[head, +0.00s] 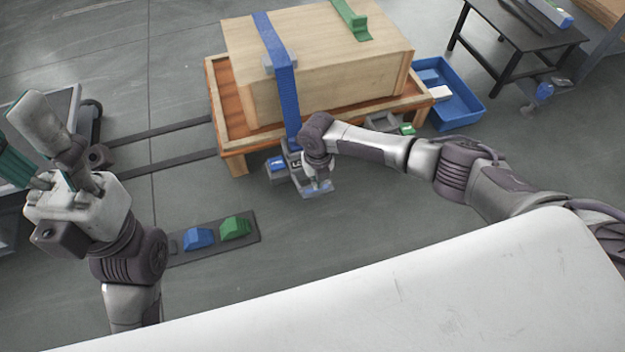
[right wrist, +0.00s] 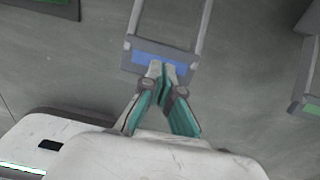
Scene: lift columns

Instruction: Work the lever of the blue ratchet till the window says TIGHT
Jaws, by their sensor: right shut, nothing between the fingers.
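The blue ratchet (head: 294,168) hangs at the front of the wooden crate, at the lower end of the blue strap (head: 281,88). Its window is too small to read. Its lever sticks out toward me and ends in a grey crossbar with a blue stripe (right wrist: 160,58), seen in the right wrist view. My right gripper (head: 319,187) is at this lever end, shut with nothing between its fingers. In the right wrist view its fingertips (right wrist: 161,70) overlap the crossbar's near edge; I cannot tell whether they touch. My left gripper (head: 22,138) is open and empty, far left.
The wooden crate (head: 330,85) stands on a low wooden pallet (head: 232,160). A green strap (head: 352,18) runs over it, with a green ratchet (head: 406,129) right of the blue one. A blue bin (head: 468,107) stands at right. A dark floor plate carries blue (head: 198,238) and green (head: 235,227) blocks.

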